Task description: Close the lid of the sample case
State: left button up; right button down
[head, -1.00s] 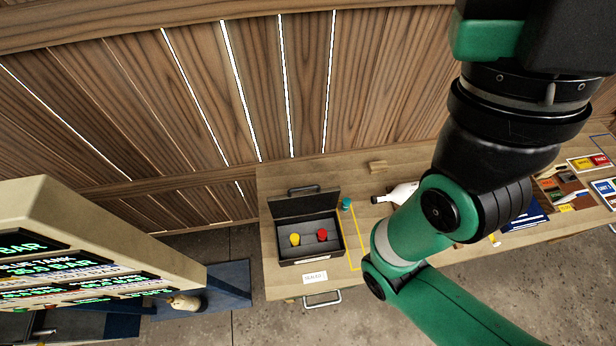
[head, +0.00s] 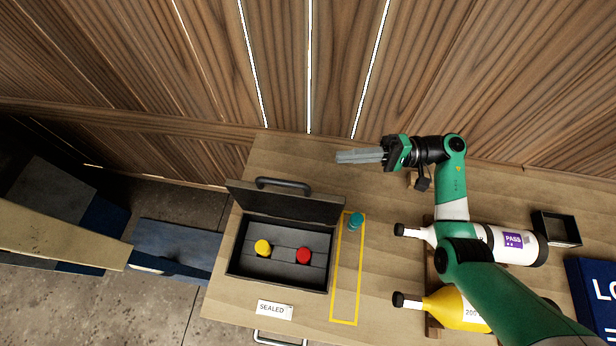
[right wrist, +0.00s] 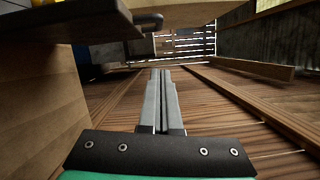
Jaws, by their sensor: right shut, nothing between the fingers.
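The sample case (head: 235,266) is a black box near the left end of the wooden table in the head view. Its lid (head: 285,203) stands raised at the back edge, with a handle (head: 283,184) on its far edge. Inside, a yellow-capped item (head: 263,248) and a red-capped item (head: 304,256) stand in the grey insert. My right gripper (head: 340,157) is shut and empty, behind and right of the lid, apart from it, fingers pointing left. In the right wrist view the fingers (right wrist: 160,100) are together, and the lid (right wrist: 70,22) shows at upper left. My left gripper is not in view.
A teal cap (head: 355,220) stands by a yellow-outlined strip right of the case. A SEALED card (head: 275,309) lies in front. A white PASS bottle (head: 511,242) and a yellow bottle (head: 459,306) lie to the right. A wooden wall (head: 310,60) rises behind the table.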

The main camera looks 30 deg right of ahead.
pick_arm(q)
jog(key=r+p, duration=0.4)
jog(key=p, duration=0.1)
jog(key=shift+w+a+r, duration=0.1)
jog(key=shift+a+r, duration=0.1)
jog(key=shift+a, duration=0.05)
pick_arm(e)
jog(key=w+a, duration=0.2)
jog(key=a, duration=0.9)
jog(key=shift+r+t, duration=0.25)
jog(key=shift+t, duration=0.15)
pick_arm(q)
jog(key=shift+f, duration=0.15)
pick_arm(e)
jog(key=shift+d, duration=0.1)
